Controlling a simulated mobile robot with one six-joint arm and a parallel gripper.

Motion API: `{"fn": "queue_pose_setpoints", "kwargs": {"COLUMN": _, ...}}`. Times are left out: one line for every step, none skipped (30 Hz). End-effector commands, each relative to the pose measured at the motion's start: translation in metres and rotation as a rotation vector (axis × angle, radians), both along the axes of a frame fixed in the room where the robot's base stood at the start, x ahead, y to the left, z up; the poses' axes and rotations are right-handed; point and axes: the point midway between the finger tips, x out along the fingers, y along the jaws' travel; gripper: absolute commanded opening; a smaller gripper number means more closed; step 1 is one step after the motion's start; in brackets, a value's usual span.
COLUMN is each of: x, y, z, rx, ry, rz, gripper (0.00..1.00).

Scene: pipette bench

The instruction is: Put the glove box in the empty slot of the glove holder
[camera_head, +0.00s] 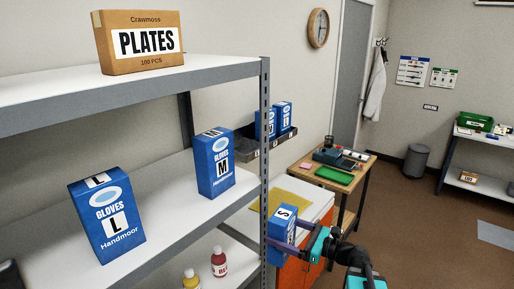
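A blue glove box marked S (278,228) is between the purple fingers of my gripper (284,233), at the lower middle. The near finger lies across its front face and the far finger is partly hidden behind it. The box looks upright, in front of an orange cabinet. The dark glove holder (282,138) is on the wall behind the shelf post, with two blue glove boxes (284,116) in its middle and right slots. Its left slot looks empty, though the shelf post is close to it.
A grey shelf unit (160,226) fills the left, with L (107,214) and M (215,162) glove boxes, a PLATES carton (139,42) and bottles (219,262). Its post (265,175) stands left of my gripper.

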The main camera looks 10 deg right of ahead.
Motion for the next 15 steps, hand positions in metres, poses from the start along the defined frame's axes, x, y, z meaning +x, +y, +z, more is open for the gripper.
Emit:
{"fn": "queue_pose_setpoints", "kwargs": {"x": 0.0, "y": 0.0, "z": -0.007, "rx": 0.001, "ry": 0.0, "rz": 0.0, "gripper": 0.55}}
{"fn": "queue_pose_setpoints", "kwargs": {"x": 0.0, "y": 0.0, "z": -0.01, "rx": 0.001, "ry": 0.0, "rz": 0.0, "gripper": 0.55}}
{"fn": "queue_pose_setpoints", "kwargs": {"x": 0.0, "y": 0.0, "z": -0.014, "rx": 0.001, "ry": 0.0, "rz": 0.0, "gripper": 0.55}}
{"fn": "queue_pose_setpoints", "kwargs": {"x": 0.0, "y": 0.0, "z": -0.017, "rx": 0.001, "ry": 0.0, "rz": 0.0, "gripper": 0.55}}
{"fn": "queue_pose_setpoints", "kwargs": {"x": 0.0, "y": 0.0, "z": -0.021, "rx": 0.001, "ry": 0.0, "rz": 0.0, "gripper": 0.55}}
{"fn": "queue_pose_setpoints", "kwargs": {"x": 0.0, "y": 0.0, "z": -0.025, "rx": 0.001, "ry": 0.0, "rz": 0.0, "gripper": 0.55}}
{"fn": "queue_pose_setpoints", "kwargs": {"x": 0.0, "y": 0.0, "z": -0.029, "rx": 0.001, "ry": 0.0, "rz": 0.0, "gripper": 0.55}}
{"fn": "queue_pose_setpoints", "kwargs": {"x": 0.0, "y": 0.0, "z": -0.033, "rx": 0.001, "ry": 0.0, "rz": 0.0, "gripper": 0.55}}
{"fn": "queue_pose_setpoints", "kwargs": {"x": 0.0, "y": 0.0, "z": -0.039, "rx": 0.001, "ry": 0.0, "rz": -0.001, "gripper": 0.55}}
{"fn": "queue_pose_setpoints", "kwargs": {"x": 0.0, "y": 0.0, "z": -0.043, "rx": 0.001, "ry": 0.0, "rz": -0.001, "gripper": 0.55}}
{"fn": "queue_pose_setpoints", "kwargs": {"x": 0.0, "y": 0.0, "z": -0.048, "rx": 0.001, "ry": -0.001, "rz": -0.001, "gripper": 0.55}}
{"fn": "queue_pose_setpoints", "kwargs": {"x": 0.0, "y": -0.001, "z": -0.053, "rx": 0.001, "ry": -0.001, "rz": -0.001, "gripper": 0.55}}
{"fn": "queue_pose_setpoints", "kwargs": {"x": 0.0, "y": -0.001, "z": -0.058, "rx": 0.001, "ry": -0.001, "rz": -0.001, "gripper": 0.55}}
{"fn": "queue_pose_setpoints", "kwargs": {"x": 0.0, "y": 0.0, "z": -0.062, "rx": 0.001, "ry": -0.001, "rz": -0.001, "gripper": 0.55}}
{"fn": "queue_pose_setpoints", "kwargs": {"x": 0.0, "y": -0.001, "z": -0.067, "rx": 0.001, "ry": -0.001, "rz": -0.001, "gripper": 0.55}}
